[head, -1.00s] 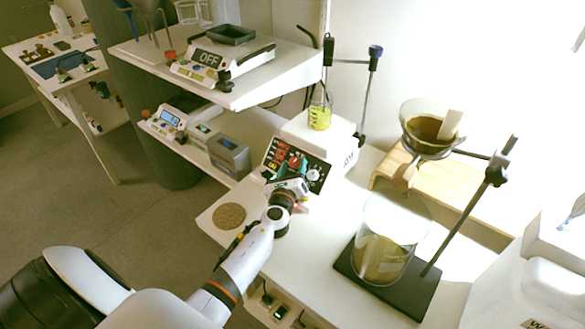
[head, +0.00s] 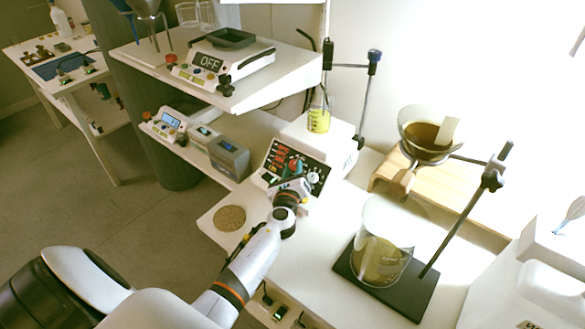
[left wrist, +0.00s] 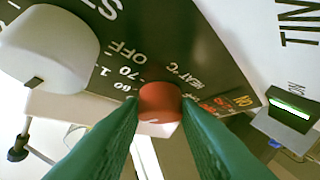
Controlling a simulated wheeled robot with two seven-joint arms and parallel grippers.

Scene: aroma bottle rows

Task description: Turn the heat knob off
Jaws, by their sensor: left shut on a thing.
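The heat knob is a red knob (left wrist: 160,101) on a black panel marked HEAT °C, with OFF and numbers printed around it. My left gripper (left wrist: 160,118) has its green fingers shut on this knob, one on each side. In the head view the left gripper (head: 293,168) reaches the front panel of the white hotplate stirrer (head: 322,136). The fingers and wrist hide part of the panel there. A larger white knob (left wrist: 50,47) sits beside the heat knob. Which mark the heat knob points to cannot be made out. My right gripper is out of view.
A beaker with yellow liquid (head: 319,118) stands on the stirrer. A round cork mat (head: 229,217) lies left of my wrist. A large beaker (head: 382,255) and funnel stand are to the right. A shelf with an OFF-display scale (head: 222,62) is at upper left.

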